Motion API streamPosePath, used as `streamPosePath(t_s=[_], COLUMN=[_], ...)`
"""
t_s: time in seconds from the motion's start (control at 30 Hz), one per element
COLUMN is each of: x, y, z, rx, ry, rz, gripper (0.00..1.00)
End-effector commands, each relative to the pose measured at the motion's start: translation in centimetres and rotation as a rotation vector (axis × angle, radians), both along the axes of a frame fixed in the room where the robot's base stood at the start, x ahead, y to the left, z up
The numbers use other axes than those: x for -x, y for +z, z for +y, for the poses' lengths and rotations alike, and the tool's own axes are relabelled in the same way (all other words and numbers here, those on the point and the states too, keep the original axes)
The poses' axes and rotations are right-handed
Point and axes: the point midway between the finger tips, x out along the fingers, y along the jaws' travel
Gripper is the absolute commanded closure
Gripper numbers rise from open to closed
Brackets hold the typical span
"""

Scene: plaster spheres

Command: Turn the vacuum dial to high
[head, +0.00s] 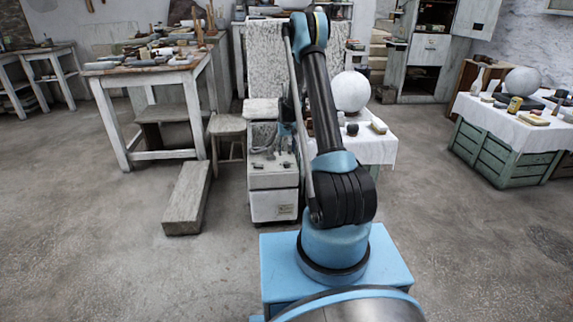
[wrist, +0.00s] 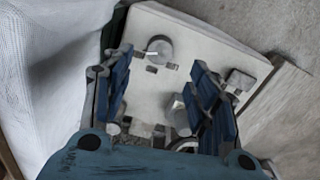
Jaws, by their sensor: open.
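A pale machine (head: 274,206) stands on the floor in front of my arm, with small controls on its sloped top panel. In the wrist view its panel (wrist: 205,60) shows a round grey dial (wrist: 160,47) with a pale pointer mark. A second round knob (wrist: 178,116) lies nearer my gripper, partly hidden. The labels are too small to read, so I cannot tell which one is the vacuum dial. My gripper (wrist: 161,75) is open and empty over the panel, its blue fingers on either side of the view. The round dial appears just beyond the fingertips, apart from them.
A grey block (wrist: 240,80) sits at the panel's right side. A cloth-covered table with a plaster sphere (head: 350,91) stands right of the machine. A stool (head: 227,125) and a low bench (head: 188,196) stand to its left. Floor is free at front left and right.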

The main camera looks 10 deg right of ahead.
Motion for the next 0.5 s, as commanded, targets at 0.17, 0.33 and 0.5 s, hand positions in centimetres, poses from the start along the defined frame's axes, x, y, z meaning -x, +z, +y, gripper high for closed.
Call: streamPosePath(t_s=[0.17, 0.33, 0.5], x=[0.0, 0.0, 0.0], y=[-3.0, -5.5, -7.1], z=[0.0, 0.0, 0.0], rx=[0.0, 0.0, 0.0], ry=[0.0, 0.0, 0.0], rz=[0.0, 0.0, 0.0], gripper=[0.46, 0.46, 0.46])
